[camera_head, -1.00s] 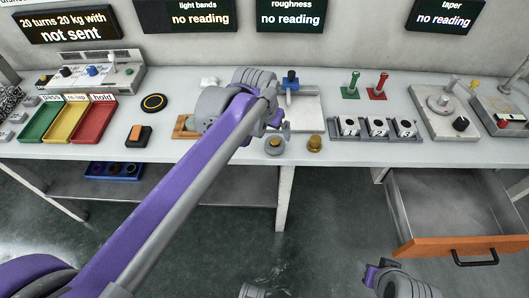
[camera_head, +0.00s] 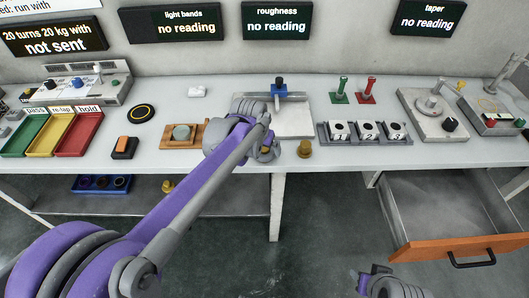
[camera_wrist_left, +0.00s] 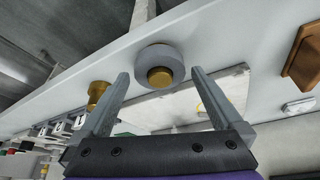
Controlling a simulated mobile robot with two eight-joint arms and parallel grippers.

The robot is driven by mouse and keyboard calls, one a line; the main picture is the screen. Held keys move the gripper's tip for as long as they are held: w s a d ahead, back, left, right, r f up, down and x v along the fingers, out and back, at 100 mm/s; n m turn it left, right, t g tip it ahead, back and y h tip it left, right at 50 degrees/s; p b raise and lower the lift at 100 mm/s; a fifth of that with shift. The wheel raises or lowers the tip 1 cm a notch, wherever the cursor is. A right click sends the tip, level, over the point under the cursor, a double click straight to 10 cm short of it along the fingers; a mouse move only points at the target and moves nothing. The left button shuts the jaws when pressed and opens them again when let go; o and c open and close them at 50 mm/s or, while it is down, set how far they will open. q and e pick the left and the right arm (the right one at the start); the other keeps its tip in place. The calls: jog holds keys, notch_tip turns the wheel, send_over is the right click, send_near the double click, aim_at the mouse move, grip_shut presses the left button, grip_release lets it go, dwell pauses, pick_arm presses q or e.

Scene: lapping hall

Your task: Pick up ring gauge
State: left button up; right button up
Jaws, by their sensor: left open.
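The ring gauge seems to be the grey ring (camera_head: 268,153) near the table's front edge, with a round brass piece at its centre; my left gripper partly covers it in the head view. In the left wrist view the grey ring (camera_wrist_left: 146,56) lies just beyond and between the fingertips, its brass centre facing the camera. My left gripper (camera_wrist_left: 160,77) is open and empty; it also shows in the head view (camera_head: 264,143). My right gripper (camera_head: 374,277) is partly in view low down, away from the table; its jaws are unclear.
A brass knob piece (camera_head: 305,148) stands close to the right of the ring. A pale plate (camera_head: 290,122) with a blue-topped device lies behind. A wooden block (camera_head: 167,141) with a green disc is left. Right is a numbered block rack (camera_head: 367,139); an open drawer (camera_head: 450,251) juts out below.

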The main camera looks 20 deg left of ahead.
pick_arm(q)
jog(key=shift+w+f, duration=0.2)
jog(key=shift+f, duration=0.2)
jog(key=shift+c, duration=0.2)
